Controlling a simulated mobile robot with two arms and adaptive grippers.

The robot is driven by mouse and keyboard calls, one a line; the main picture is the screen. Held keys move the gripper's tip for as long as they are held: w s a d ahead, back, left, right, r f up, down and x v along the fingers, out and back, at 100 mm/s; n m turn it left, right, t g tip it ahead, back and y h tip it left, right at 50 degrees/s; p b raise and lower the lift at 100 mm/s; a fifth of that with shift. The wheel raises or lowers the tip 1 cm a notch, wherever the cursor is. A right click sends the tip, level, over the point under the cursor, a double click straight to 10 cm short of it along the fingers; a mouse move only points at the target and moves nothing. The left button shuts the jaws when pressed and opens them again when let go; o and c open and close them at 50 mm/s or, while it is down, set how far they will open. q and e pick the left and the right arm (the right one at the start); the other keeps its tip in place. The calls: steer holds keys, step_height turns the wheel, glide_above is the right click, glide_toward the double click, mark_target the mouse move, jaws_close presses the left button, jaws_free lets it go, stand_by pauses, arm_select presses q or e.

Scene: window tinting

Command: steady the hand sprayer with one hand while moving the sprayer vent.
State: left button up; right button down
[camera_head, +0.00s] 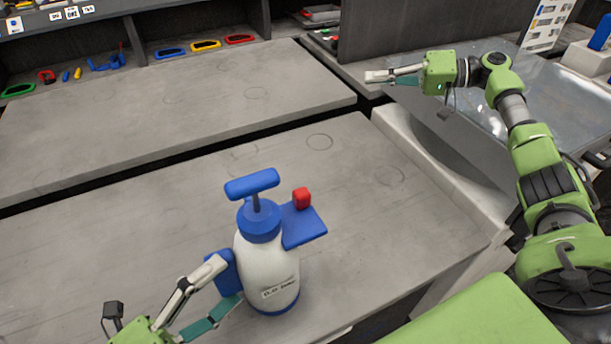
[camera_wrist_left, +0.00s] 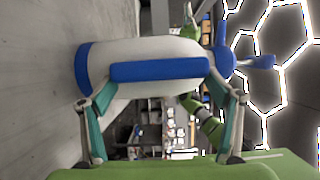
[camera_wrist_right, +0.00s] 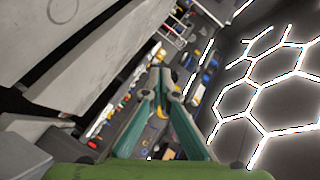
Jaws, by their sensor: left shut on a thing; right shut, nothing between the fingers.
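The hand sprayer (camera_head: 267,262) stands upright on the grey table. It has a white body, a blue collar, a blue T-shaped pump handle (camera_head: 252,183) and a blue side plate (camera_head: 302,224). A small red piece, apparently the sprayer vent (camera_head: 302,198), sits on top of that plate. My left gripper (camera_head: 228,284) is shut on the sprayer's blue grip at its left side. In the left wrist view the fingers hold the ends of the blue grip (camera_wrist_left: 160,70). My right gripper (camera_head: 395,77) is shut and empty, far from the sprayer at the upper right; its fingertips (camera_wrist_right: 162,80) meet in the right wrist view.
The table (camera_head: 400,225) around the sprayer is mostly clear. A second grey tabletop (camera_head: 180,115) lies behind a dark gap. Coloured tools and rings, such as a yellow ring (camera_head: 206,45), lie on the back shelf. A glossy sheet (camera_head: 480,105) lies under my right arm.

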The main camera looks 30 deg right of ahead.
mark_target(302, 198)
steer(key=s+a+f+n+g+y, duration=0.1)
steer(key=s+a+n+g+y, duration=0.1)
steer(key=s+a+g, duration=0.4)
steer(key=s+a+f+n+g+y, duration=0.2)
steer(key=s+a+g, duration=0.4)
steer(key=a, duration=0.5)
steer(key=shift+s+a+f+g+y, duration=0.2)
steer(key=shift+g+y, duration=0.4)
steer(key=shift+g, duration=0.5)
steer(key=shift+a, duration=0.2)
steer(key=s+a, duration=0.6)
steer(key=a, duration=0.3)
steer(key=shift+s+a, duration=0.15)
steer(key=shift+s, duration=0.05)
